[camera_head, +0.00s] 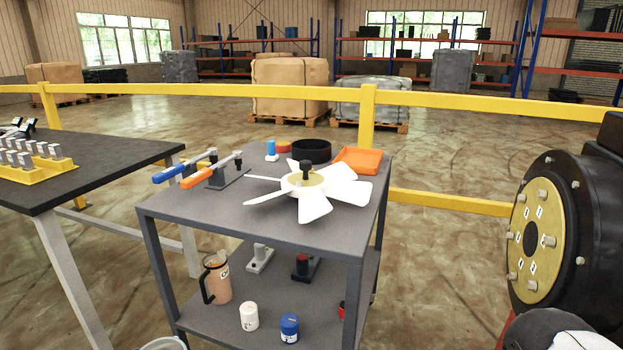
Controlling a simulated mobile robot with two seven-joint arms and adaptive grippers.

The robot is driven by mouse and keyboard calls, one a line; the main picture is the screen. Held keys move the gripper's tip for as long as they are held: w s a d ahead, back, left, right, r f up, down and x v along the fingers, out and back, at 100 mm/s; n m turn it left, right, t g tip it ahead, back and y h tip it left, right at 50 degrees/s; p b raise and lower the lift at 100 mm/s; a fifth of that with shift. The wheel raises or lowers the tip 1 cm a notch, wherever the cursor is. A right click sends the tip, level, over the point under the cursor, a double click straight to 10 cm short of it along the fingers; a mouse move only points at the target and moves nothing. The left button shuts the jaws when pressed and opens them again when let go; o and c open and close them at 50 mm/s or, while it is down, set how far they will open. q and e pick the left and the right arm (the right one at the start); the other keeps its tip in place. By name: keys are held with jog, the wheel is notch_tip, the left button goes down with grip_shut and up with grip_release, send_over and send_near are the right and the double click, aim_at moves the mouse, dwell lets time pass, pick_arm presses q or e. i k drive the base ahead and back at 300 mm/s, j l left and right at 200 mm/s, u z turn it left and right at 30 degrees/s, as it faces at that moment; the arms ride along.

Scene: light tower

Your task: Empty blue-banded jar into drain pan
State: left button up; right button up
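A small jar with a blue top and blue on its side (289,328) stands upright on the lower shelf of the grey cart, near its front edge; it best fits the blue-banded jar. A white and blue bottle (271,150) stands on the cart top, toward the back. A round black pan (312,150) sits at the back of the cart top and looks like the drain pan; its inside is mostly hidden. Neither of my grippers shows in the head view.
The grey cart (215,224) also carries a white fan (318,185), an orange tray (360,160) and two handled tools. A white jar (249,317) and a tan mug (217,280) share the lower shelf. A dark table (90,180) is left; a black hub (570,220) is right.

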aim_at(318, 151)
jog(key=i+j+z, duration=0.25)
jog(key=j+z, duration=0.25)
jog(key=j, duration=0.2)
jog(key=i+j+z, duration=0.15)
jog(key=j+z, duration=0.35)
jog(key=j, duration=0.3)
jog(key=j+z, duration=0.5)
jog(key=j, duration=0.25)
